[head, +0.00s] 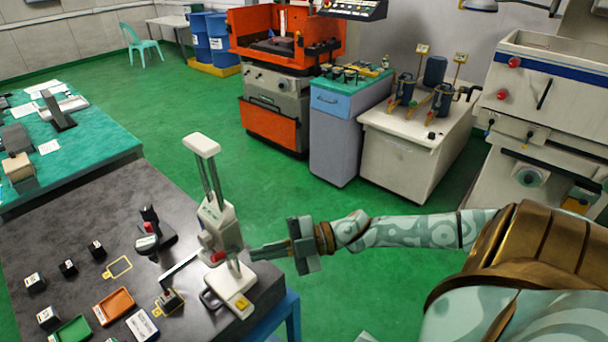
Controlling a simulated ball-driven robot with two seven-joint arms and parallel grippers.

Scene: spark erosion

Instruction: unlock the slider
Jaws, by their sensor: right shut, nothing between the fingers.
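A white height gauge stands upright on the dark granite plate (88,225), near its right edge. Its top cap (202,145) sits on two thin columns, and its base (240,283) has a yellow patch. The slider (217,222) is the pale block around the columns, with a red part (217,257) low on its front. A thin probe arm reaches left and down from it. My right gripper (255,252) comes in from the right, its fingers shut and empty, close beside the slider's lower right side. I cannot tell whether they touch. My left gripper is out of view.
Left of the gauge are a dark stand (153,232), several small black blocks, an orange tray (114,306) and a green tray (72,332). A teal table (95,140) stands behind. The green floor right of the plate is clear up to the machines.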

